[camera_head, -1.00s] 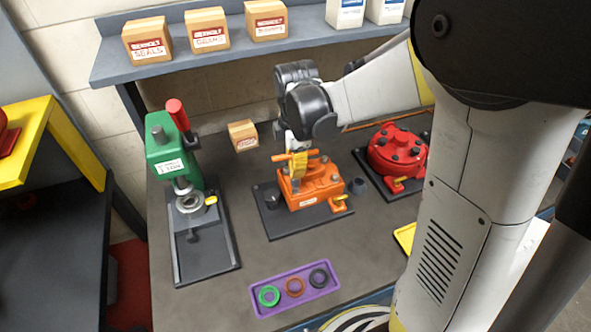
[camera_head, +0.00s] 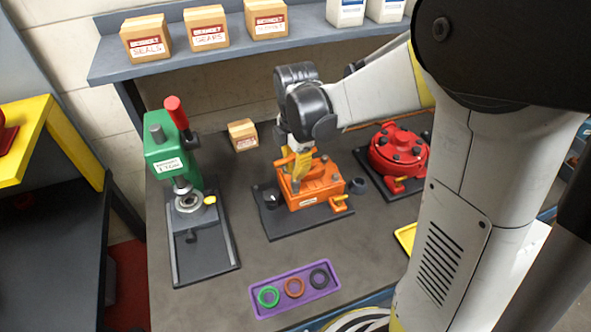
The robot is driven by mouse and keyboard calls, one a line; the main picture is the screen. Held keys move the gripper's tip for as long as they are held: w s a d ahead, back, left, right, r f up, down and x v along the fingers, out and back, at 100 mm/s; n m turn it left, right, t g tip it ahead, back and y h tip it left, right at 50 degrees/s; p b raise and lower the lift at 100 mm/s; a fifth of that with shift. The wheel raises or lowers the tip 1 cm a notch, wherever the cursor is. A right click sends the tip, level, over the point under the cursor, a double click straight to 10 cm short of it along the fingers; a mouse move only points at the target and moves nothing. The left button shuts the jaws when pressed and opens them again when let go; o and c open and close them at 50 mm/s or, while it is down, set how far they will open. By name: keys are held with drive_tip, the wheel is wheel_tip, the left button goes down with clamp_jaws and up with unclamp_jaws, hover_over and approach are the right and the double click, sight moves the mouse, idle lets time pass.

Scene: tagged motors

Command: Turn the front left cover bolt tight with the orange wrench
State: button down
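The orange housing (camera_head: 319,184) sits on a dark base plate (camera_head: 290,226) at the middle of the bench. My gripper (camera_head: 298,150) reaches down over its left part. An orange wrench (camera_head: 284,160) shows at the gripper, its handle now pointing toward the lower left of the picture. A yellow part (camera_head: 300,172) is below the gripper, over the cover's left side. My gripper seems to be at the wrench, but the fingers are too small and covered to tell their grip. The front left cover bolt is hidden behind the yellow part and the gripper.
A green press (camera_head: 168,160) stands at left. A red round housing (camera_head: 392,150) is at right. A purple tray (camera_head: 255,295) with green, brown and black rings lies in front. A small carton (camera_head: 243,134) stands behind. Bare bench lies left of the orange housing.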

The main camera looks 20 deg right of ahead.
drive_tip(key=shift+f+b, duration=0.65)
drive_tip(key=shift+f, duration=0.3)
drive_tip(key=m, duration=0.5)
drive_tip(key=shift+f+b, duration=0.15)
drive_tip(key=shift+b, duration=0.25)
drive_tip(key=m, duration=0.7)
drive_tip(key=shift+f, duration=0.1)
drive_tip(key=m, duration=0.4)
drive_tip(key=shift+m+b, duration=0.4)
drive_tip(key=m, duration=1.1)
drive_tip(key=shift+s+f+b, duration=0.1)
drive_tip(key=shift+s+b, duration=0.1)
drive_tip(key=shift+b, duration=0.15)
